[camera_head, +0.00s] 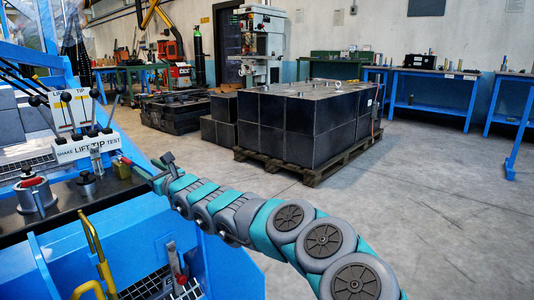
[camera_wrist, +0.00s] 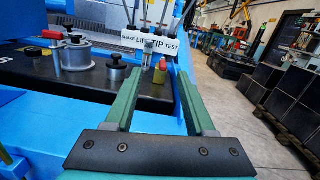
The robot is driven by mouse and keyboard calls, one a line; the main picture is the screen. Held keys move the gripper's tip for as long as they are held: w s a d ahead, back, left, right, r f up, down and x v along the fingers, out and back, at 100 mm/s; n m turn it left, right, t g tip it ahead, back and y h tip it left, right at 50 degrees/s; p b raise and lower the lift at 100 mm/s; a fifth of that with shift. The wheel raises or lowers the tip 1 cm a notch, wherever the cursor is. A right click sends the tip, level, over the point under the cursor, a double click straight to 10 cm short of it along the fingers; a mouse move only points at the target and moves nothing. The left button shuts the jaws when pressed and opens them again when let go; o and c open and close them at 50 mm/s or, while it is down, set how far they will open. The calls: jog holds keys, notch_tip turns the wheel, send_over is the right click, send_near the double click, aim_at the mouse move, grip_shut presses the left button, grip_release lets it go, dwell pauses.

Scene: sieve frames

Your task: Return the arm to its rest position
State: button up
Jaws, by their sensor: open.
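My arm (camera_head: 285,222) stretches from the lower right of the head view toward the blue machine at the left. My gripper (camera_head: 148,172) is at its far end, beside the machine's dark shelf. In the wrist view my gripper (camera_wrist: 157,78) has its two green fingers spread apart with nothing held between them. Blue machine surface and part of the dark shelf show behind the fingers. The fingertips look small and partly unclear in the head view.
Black blocks (camera_head: 305,125) stand on a pallet (camera_head: 318,172). Open floor (camera_head: 440,210) lies right.

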jog(key=s+d+r+n+g+y, duration=0.3)
jog(key=s+r+n+g+y, duration=0.15)
jog(key=s+r+n, duration=0.8)
jog(key=s+d+r+n+g, duration=0.1)
jog(key=s+d+n+g, duration=0.2)
jog(key=s+n+g, duration=0.7)
jog(key=s+d+f+n+t+h, duration=0.1)
jog(key=s+d+f+n+h, duration=0.1)
jog(key=s+d+f+h, duration=0.65)
jog(key=s+d+f+n+t+h, duration=0.25)
jog(key=s+d+f, duration=0.65)
jog(key=f, duration=0.7)
jog(key=s+d+f+m+g+h, duration=0.1)
jog(key=s+d+f+h, duration=0.15)
jog(key=d, duration=0.45)
jog(key=s+d+f+m+h, duration=0.1)
jog(key=d+f+h, duration=0.1)
jog(key=d+f, duration=0.3)
jog(key=s+d+f+g+h, duration=0.1)
jog(key=s+d+h, duration=0.15)
jog(key=d, duration=0.35)
jog(key=s+d+f+g+h, duration=0.1)
jog(key=s+d, duration=0.2)
jog(key=d, duration=0.2)
notch_tip(320, 180, up, 14)
jog(key=d+p, duration=0.1)
jog(key=p, duration=1.3)
jog(key=shift+s+r+m+p, duration=0.15)
jog(key=shift+s+m+p, duration=0.1)
jog(key=shift+m+p, duration=0.05)
